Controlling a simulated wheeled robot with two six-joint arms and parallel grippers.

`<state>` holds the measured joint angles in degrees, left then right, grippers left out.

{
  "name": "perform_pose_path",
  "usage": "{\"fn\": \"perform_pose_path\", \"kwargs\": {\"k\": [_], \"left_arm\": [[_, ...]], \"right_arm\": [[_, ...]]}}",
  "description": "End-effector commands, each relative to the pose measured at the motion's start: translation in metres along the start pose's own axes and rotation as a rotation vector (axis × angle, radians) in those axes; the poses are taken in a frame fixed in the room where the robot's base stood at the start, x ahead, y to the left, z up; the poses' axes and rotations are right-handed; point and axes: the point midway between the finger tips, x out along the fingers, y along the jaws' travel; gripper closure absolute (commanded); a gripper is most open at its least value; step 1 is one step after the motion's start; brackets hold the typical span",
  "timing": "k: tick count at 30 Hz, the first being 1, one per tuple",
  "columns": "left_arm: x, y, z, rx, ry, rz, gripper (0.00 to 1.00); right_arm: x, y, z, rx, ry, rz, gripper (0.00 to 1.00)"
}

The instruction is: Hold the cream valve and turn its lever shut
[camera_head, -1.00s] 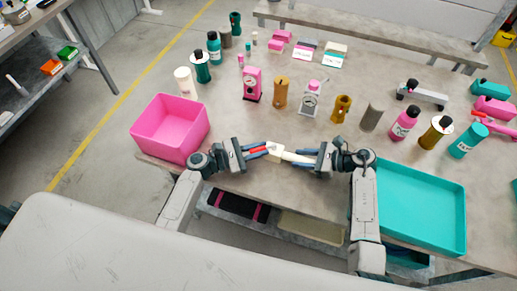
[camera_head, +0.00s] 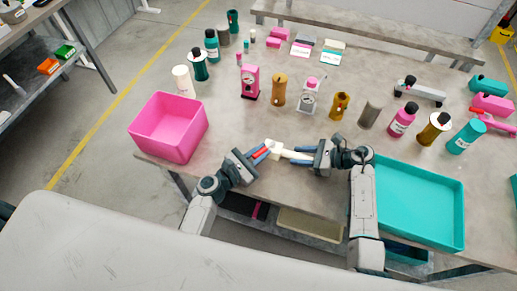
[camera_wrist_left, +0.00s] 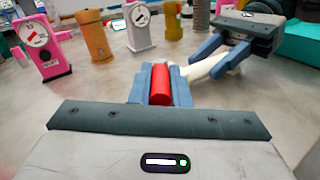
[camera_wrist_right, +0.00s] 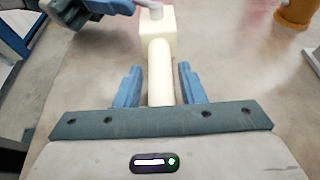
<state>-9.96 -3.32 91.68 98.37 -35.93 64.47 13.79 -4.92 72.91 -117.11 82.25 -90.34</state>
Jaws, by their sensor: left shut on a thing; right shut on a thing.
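The cream valve (camera_head: 273,146) is held between my two grippers near the table's front edge. Its blocky body and round stem (camera_wrist_right: 160,75) show in the right wrist view. My right gripper (camera_head: 296,156) is shut on the cream stem. My left gripper (camera_head: 259,155) is shut on the red lever (camera_wrist_left: 181,86), which slants down and left from the valve body in the head view. The left fingers partly hide the lever, and the lever's joint with the body is hard to make out.
A pink bin (camera_head: 160,142) stands left of the grippers and a teal tray (camera_head: 416,240) lies to the right. Behind the valve stand a pink gauge block (camera_head: 250,83), an ochre cylinder (camera_head: 279,90) and several bottles. The tabletop just behind the valve is clear.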

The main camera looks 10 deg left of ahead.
Motion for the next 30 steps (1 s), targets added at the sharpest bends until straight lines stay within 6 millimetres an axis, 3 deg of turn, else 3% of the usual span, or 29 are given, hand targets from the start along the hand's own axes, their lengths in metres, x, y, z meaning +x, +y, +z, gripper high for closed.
{"fn": "perform_pose_path", "kwargs": {"k": [12, 30], "left_arm": [[0.0019, -0.0122, 0.0037, -0.003, 0.039, 0.219, 1.00], [0.0019, -0.0134, 0.0037, 0.000, 0.051, 0.260, 1.00]], "right_arm": [[0.0007, 0.0004, 0.0007, 0.002, -0.002, 0.001, 1.00], [0.0007, 0.0004, 0.0006, 0.001, -0.002, 0.001, 1.00]]}}
